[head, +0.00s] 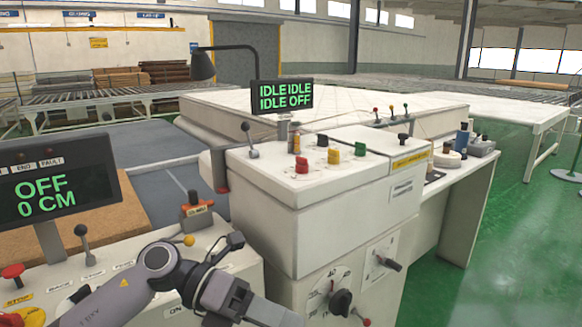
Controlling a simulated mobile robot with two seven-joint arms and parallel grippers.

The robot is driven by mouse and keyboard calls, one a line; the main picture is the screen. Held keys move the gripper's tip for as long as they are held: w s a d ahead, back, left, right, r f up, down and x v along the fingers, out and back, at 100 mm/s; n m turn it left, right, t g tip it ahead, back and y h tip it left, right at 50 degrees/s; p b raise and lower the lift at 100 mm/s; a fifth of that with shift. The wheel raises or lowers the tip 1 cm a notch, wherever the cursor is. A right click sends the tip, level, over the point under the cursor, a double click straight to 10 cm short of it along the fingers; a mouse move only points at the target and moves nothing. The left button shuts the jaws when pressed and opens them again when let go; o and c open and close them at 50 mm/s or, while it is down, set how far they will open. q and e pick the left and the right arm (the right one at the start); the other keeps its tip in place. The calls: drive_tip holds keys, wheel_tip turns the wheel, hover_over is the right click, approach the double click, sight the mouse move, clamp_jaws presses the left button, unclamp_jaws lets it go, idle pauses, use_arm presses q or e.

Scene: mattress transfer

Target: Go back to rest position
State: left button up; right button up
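My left arm comes in from the bottom left, over the lower control console (200,245). My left gripper (275,312) is low in the head view, in front of the white cabinet (275,225). Its fingers are not clear, so I cannot tell whether it is open or shut. I see nothing held in it. My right gripper is not in view.
A display (55,185) reading "OFF 0 CM" stands at left, and another display (281,96) reads IDLE and OFF. A red button (13,271), a lever (83,238) and a rotary knob (341,301) are near my arm. Green floor (520,225) is clear at right.

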use_arm(q)
drive_tip(key=w+a+f+n+t+y+p, duration=0.1)
drive_tip(key=a+f+n+t+y, duration=0.35)
drive_tip(key=n+t, duration=0.95)
drive_tip(key=w+a+f+n+t+y, duration=0.1)
drive_tip(key=a+f+n+t, duration=0.6)
drive_tip(key=n, duration=1.3)
drive_tip(key=s+a+f+n+g+y, duration=0.3)
drive_tip(key=s+f+n, duration=0.1)
drive_tip(key=s+f, duration=0.3)
drive_tip(key=s+a+f+n+g+y, duration=0.3)
drive_tip(key=s+f, duration=0.5)
drive_tip(key=f, duration=0.3)
drive_tip(key=shift+a+n+g, duration=0.3)
drive_tip(key=shift+a+n, duration=0.4)
drive_tip(key=shift+n, duration=0.4)
drive_tip(key=shift+y, duration=0.25)
